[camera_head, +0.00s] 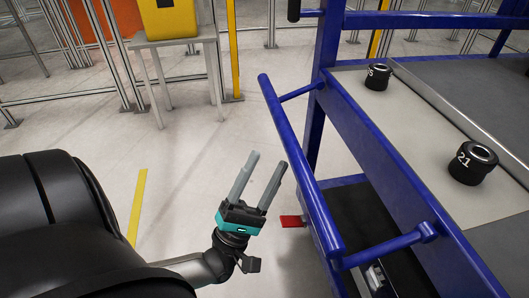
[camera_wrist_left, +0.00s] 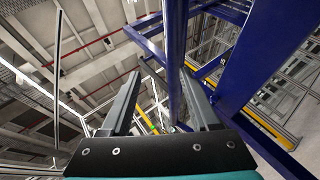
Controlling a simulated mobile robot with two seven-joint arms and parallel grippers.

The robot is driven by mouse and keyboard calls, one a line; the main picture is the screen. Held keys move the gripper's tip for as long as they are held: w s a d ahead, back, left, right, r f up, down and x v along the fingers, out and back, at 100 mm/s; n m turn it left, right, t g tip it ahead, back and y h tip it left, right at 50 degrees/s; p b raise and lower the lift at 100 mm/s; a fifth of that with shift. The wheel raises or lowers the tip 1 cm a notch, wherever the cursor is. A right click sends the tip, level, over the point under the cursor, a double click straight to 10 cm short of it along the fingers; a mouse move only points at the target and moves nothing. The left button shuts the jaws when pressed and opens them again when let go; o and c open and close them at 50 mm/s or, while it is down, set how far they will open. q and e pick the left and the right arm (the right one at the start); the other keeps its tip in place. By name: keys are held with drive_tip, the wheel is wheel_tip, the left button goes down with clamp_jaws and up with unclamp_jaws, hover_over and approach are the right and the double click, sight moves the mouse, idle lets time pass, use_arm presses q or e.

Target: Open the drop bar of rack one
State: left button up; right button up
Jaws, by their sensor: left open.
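The blue rack (camera_head: 390,170) stands on the right in the head view. A round blue bar (camera_head: 300,170) runs along its near left side on short arms, seemingly the drop bar. My left gripper (camera_head: 268,163) is open and empty, just left of the bar, with its fingers pointing up and away. In the left wrist view the bar (camera_wrist_left: 175,45) rises upright beyond my left gripper (camera_wrist_left: 160,85), nearer the right finger. The fingers do not touch it as far as I can see. My right gripper is out of view.
Black cylindrical parts (camera_head: 377,78) (camera_head: 472,165) stand on the rack's grey shelf. A red tab (camera_head: 292,221) sticks out low beside the rack. A yellow box (camera_head: 168,18) is on a small table (camera_head: 165,41) at the back.

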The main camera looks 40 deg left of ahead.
use_arm(q)
drive_tip(key=shift+a+f+n+y, duration=0.15)
drive_tip(key=shift+n+y, duration=0.15)
drive_tip(key=shift+y, duration=0.2)
drive_tip(key=shift+c, duration=0.7)
drive_tip(key=f+n+g+y+p, duration=0.1)
drive_tip(key=f+n+y, duration=0.2)
drive_tip(key=s+f+n+g+y, duration=0.1)
drive_tip(key=f+n+g+y, duration=0.1)
drive_tip(key=f+n+y, duration=0.1)
drive_tip(key=s+f+n+g+y+p, duration=0.1)
drive_tip(key=f+n+y, duration=0.2)
drive_tip(key=y, duration=0.2)
drive_tip(key=shift+s+n+g+p, duration=0.1)
drive_tip(key=shift+n+g+p, duration=0.2)
drive_tip(key=shift+n, duration=0.1)
clamp_jaws()
drive_tip(key=w+a+r+y+p, duration=0.1)
drive_tip(key=w+a+r, duration=0.1)
drive_tip(key=w+r, duration=0.6)
drive_tip(key=shift+a+r+n+g+p, duration=0.15)
drive_tip(key=shift+r+n+g+p, duration=0.2)
drive_tip(key=shift+r, duration=0.2)
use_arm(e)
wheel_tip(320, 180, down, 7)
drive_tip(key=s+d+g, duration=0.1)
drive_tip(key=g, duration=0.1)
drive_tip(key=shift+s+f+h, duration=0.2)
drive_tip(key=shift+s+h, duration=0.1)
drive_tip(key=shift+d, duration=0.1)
